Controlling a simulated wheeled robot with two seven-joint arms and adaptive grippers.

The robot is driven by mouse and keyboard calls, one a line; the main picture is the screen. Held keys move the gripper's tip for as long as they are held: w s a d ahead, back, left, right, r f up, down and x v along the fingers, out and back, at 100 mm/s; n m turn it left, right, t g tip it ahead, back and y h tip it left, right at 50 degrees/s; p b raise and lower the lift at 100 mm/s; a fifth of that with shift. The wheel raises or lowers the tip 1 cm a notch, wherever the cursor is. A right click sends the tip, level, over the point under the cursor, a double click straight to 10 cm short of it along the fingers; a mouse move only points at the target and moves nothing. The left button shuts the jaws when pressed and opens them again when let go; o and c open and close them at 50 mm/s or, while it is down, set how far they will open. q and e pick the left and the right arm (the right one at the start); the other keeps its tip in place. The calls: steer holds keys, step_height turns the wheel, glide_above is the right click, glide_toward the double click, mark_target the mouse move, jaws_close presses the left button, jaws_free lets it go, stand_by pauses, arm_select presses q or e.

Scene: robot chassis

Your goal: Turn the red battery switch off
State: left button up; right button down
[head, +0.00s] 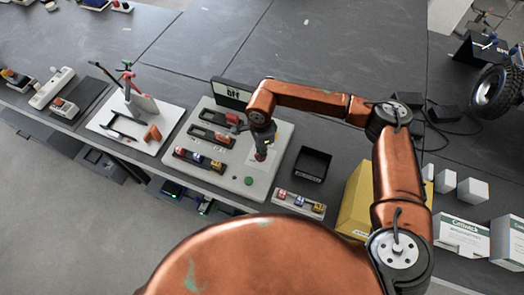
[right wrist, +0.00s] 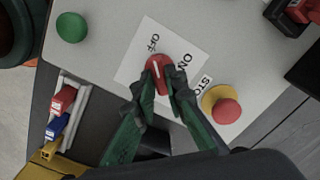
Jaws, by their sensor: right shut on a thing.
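The red battery switch (right wrist: 158,70) is a round knob with a white line, on a white label plate (right wrist: 133,66) marked OFF and ON. The line points up, slightly left, toward the OFF side in the right wrist view. My right gripper (right wrist: 161,84) has its green fingers shut on the knob from both sides and hides part of it. In the head view my right gripper (head: 261,153) reaches down onto the right part of the pale panel (head: 228,180) and covers the switch. My left gripper is not in view.
A green button (right wrist: 72,27) and a red button on a yellow ring (right wrist: 226,110) flank the switch. Red and blue blocks sit in a rack. In the head view, a black tray (head: 312,164) and a yellow box (head: 357,200) stand right of the panel.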

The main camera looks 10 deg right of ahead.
steer(key=shift+s+a+f, duration=0.15)
steer(key=shift+s+a, duration=0.05)
steer(key=shift+s, duration=0.1)
steer(key=c, duration=2.2)
jaws_free()
steer(key=shift+o, duration=1.2)
steer(key=shift+w+d, duration=0.1)
steer(key=shift+w, duration=0.05)
step_height(320, 180, up, 12)
